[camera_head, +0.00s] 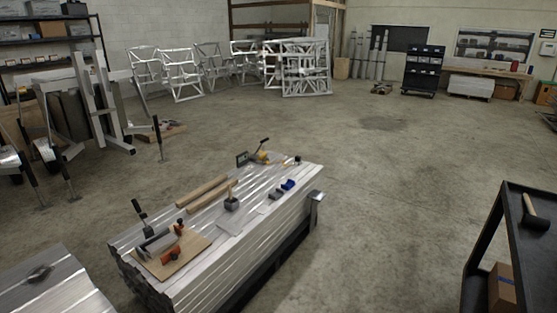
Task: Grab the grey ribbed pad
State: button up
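A small grey piece (276,193) lies on the bundle of aluminium profiles (225,288), right of its middle, just left of a small blue piece (288,184). It may be the grey ribbed pad, but it is too small here to make out ribs. Another small dark grey object (38,272) lies on a flat metal surface at the lower left; what it is cannot be told. My gripper is not in view.
The bundle also carries wooden bars (203,191), a mallet (231,200), a flat plate (230,222) and a wooden board (200,250) with orange-handled tools. A black cart (500,222) with a hammer (534,212) stands right. Open concrete floor lies behind and between.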

aim_at(278, 193)
jog(key=i+l+u, duration=0.1)
jog(key=i+u, duration=0.25)
jog(key=i+l+u, duration=0.25)
jog(key=i+u, duration=0.15)
jog(key=i+l+u, duration=0.35)
jog(key=i+l, duration=0.45)
jog(key=i+l+u, duration=0.1)
jog(key=i+l, duration=0.85)
jog(key=l, duration=0.2)
jog(key=i+l+u, duration=0.1)
jog(key=i+l, duration=0.75)
jog(key=l, duration=0.3)
